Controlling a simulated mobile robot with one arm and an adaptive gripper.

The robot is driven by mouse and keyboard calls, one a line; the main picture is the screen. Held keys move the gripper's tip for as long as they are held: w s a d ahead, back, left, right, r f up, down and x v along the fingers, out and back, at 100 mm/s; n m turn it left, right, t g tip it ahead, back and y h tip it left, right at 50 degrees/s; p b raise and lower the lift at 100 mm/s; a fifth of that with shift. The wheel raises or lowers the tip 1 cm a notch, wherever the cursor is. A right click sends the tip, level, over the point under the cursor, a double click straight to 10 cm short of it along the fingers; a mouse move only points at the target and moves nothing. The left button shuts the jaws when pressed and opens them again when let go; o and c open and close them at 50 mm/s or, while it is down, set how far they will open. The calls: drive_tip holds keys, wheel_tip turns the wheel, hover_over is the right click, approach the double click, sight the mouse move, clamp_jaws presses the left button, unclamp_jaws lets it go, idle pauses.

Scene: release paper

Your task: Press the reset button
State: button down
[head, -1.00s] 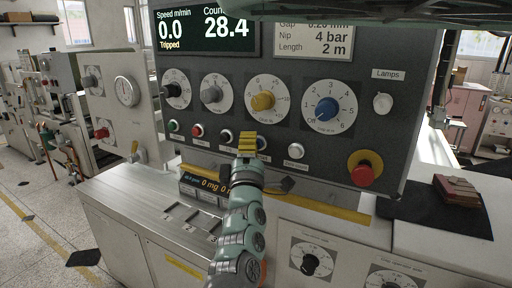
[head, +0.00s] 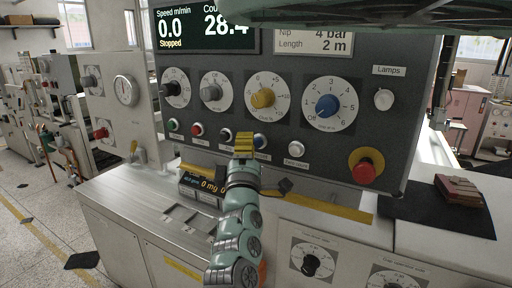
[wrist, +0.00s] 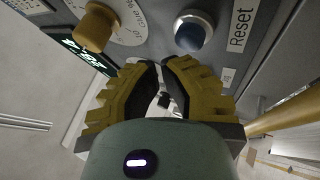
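The reset button is a blue round push button (head: 261,142) in the row on the dark panel, just right of my gripper. In the wrist view the blue button (wrist: 193,35) has a silver ring and a "Reset" label (wrist: 241,27) beside it. My gripper (head: 244,141) has yellow ribbed fingers. Its tips (wrist: 163,63) come together with nothing held, and lie below the button in the wrist view, apart from it. The display (head: 204,27) reads "Stopped".
A green button (head: 173,125), a white one (head: 296,149) and several others share the row. Knobs sit above it, including a yellow one (head: 263,97). A red mushroom button (head: 365,171) is at the right. A metal ledge (head: 130,187) lies below the panel.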

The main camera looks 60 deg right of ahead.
idle(0.3)
drive_tip(key=a+b, duration=0.2)
drive_tip(key=a, duration=0.3)
drive_tip(key=shift+s, duration=0.2)
idle(0.8)
